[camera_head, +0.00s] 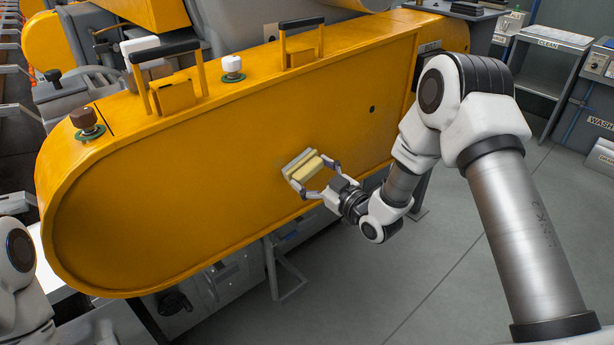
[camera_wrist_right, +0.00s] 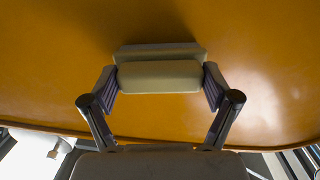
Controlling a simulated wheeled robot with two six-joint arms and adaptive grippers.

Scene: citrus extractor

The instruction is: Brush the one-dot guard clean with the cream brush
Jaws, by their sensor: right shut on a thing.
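The yellow guard (camera_head: 230,160) is a long panel with a rounded left end, and a single dark dot (camera_head: 372,109) shows on its face toward the right. My right gripper (camera_head: 313,176) is shut on the cream brush (camera_head: 307,168), in front of the guard's lower middle. In the right wrist view the brush (camera_wrist_right: 160,75) sits crosswise between both fingers, its far side facing the yellow surface (camera_wrist_right: 60,70). I cannot tell whether it touches. No distinct dirt patch shows on the guard face. My left gripper is out of view; only part of the left arm shows.
Along the guard's top edge stand two black-handled latches (camera_head: 168,75) (camera_head: 300,45), a white knob (camera_head: 232,66) and a brown knob (camera_head: 86,119). A grey shelf marked CLEAN (camera_head: 553,40) and a blue-grey unit marked WASH (camera_head: 595,110) stand at right. The floor (camera_head: 450,240) is open below right.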

